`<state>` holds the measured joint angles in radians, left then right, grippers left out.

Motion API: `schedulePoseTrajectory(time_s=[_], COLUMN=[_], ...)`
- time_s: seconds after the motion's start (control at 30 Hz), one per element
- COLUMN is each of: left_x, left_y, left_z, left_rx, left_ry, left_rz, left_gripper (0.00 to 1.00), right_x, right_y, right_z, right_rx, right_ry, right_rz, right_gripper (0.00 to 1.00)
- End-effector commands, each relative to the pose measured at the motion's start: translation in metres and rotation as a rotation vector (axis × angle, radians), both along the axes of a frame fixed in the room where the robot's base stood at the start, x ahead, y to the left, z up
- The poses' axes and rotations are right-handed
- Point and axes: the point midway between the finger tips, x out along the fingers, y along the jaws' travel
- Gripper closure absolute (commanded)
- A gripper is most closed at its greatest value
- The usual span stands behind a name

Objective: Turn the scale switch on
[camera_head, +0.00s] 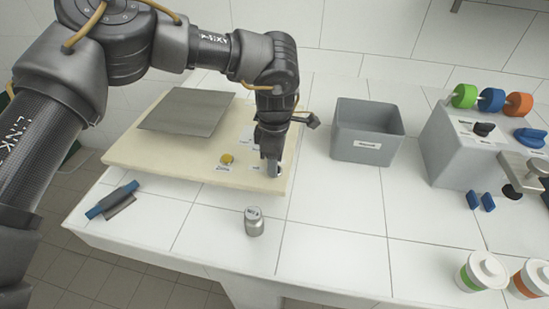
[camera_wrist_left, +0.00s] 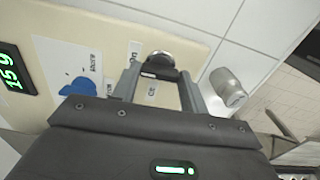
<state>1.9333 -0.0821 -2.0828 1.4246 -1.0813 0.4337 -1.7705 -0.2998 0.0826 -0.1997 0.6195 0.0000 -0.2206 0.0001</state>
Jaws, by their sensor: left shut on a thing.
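The scale (camera_head: 130,151) is a beige slab with a grey square weighing plate (camera_head: 187,112) on top. My left gripper (camera_head: 271,168) points down at the slab's front right corner and is shut on the scale switch (camera_wrist_left: 174,60), a rounded metallic knob with a dark part. In the left wrist view the gripper's two fingers (camera_wrist_left: 160,82) lie on either side of the switch. A printed label sits beside the switch. The fingers and arm hide most of the switch in the head view. A green lit display (camera_wrist_left: 14,78) shows at the wrist view's left edge.
A yellow button (camera_head: 227,159) sits on the slab. A small metal weight (camera_head: 254,222) stands in front of it; a blue and grey tool (camera_head: 112,201) lies to the left. A grey bin (camera_head: 366,133) and a grey dispenser (camera_head: 462,148) stand to the right.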

Motion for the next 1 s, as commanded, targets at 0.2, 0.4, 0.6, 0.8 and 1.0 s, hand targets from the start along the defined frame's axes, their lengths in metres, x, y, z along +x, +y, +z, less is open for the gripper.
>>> schedulePoseTrajectory(time_s=[0.2, 0.4, 0.6, 0.8, 1.0], left_x=[0.0009, 0.0009, 0.0008, 0.0006, 0.0002], left_y=[-0.001, -0.001, -0.0009, -0.0008, -0.0004], left_z=[0.0015, 0.0015, 0.0015, 0.0013, 0.0007], left_rx=[-0.004, -0.004, -0.003, -0.002, -0.001], left_ry=[-0.004, -0.004, -0.004, -0.003, -0.001], left_rz=[-0.05, -0.065, -0.065, -0.064, -0.063], left_gripper=[0.79, 0.79, 0.79, 0.42, 0.35], right_x=[0.0003, 0.0003, 0.0005, 0.0006, 0.0006], right_y=[-0.0001, 0.0001, 0.0008, 0.0037, 0.0051], right_z=[0.0007, 0.0008, 0.0008, 0.0008, 0.0007], right_rx=[0.0, 0.0, 0.001, 0.004, 0.006], right_ry=[0.0, -0.001, -0.001, -0.001, -0.002], right_rz=[0.0, 0.0, 0.0, -0.001, -0.001], right_gripper=[0.64, 0.64, 0.64, 0.64, 0.64])
